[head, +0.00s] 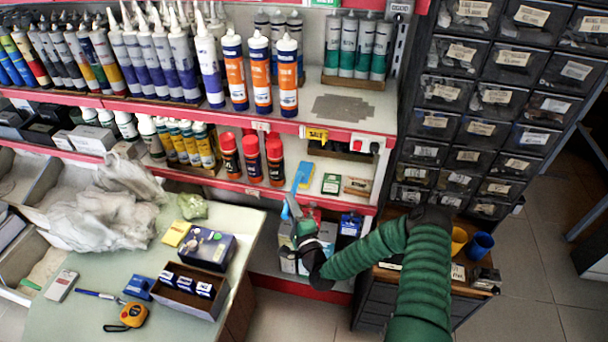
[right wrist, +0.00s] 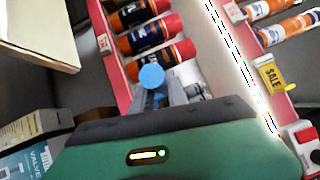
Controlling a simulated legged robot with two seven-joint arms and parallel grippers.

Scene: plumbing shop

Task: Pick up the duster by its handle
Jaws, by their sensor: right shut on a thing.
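The duster (head: 302,174) is light blue and stands upright at the front of the lower red-edged shelf. My right gripper (head: 291,210) is shut on it, low down, just in front of the shelf edge. In the right wrist view, a round blue end of the duster (right wrist: 152,76) shows between the fingertips of my right gripper (right wrist: 157,95). The rest of it is hidden there, and I cannot tell exactly which part of the handle is held. My left gripper is in neither view.
Red-capped cans (head: 252,158) stand on the shelf left of the duster. A green box (head: 331,184) lies to its right. A counter (head: 95,290) with boxes and a tape measure (head: 133,314) is at left. Drawer cabinets (head: 440,123) stand at right. Boxes sit on the shelf below.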

